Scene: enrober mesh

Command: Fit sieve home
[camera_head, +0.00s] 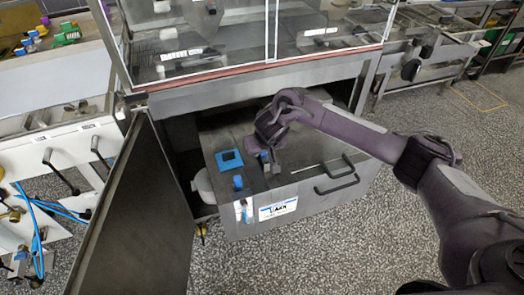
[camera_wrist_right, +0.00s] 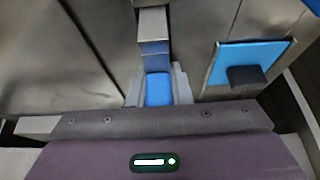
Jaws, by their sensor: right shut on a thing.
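My right gripper (camera_head: 262,158) is low over the top of the grey steel tank (camera_head: 300,198), which is pulled partly out under the machine. In the right wrist view its fingers (camera_wrist_right: 157,88) are shut on a blue grip (camera_wrist_right: 157,90). A bare metal bar (camera_wrist_right: 154,25) runs on from this grip, away from the fingers. I take this to be the sieve's handle; no mesh is visible, and how deep it sits is hidden. A blue square (camera_head: 229,160) with a dark block on it lies just left of the gripper; it also shows in the right wrist view (camera_wrist_right: 245,62).
An open cabinet door (camera_head: 137,215) stands left of the tank. The tank's front has black handles (camera_head: 336,187) and a white label (camera_head: 278,209). The glazed machine (camera_head: 250,50) overhangs behind. The speckled floor (camera_head: 350,250) in front is clear.

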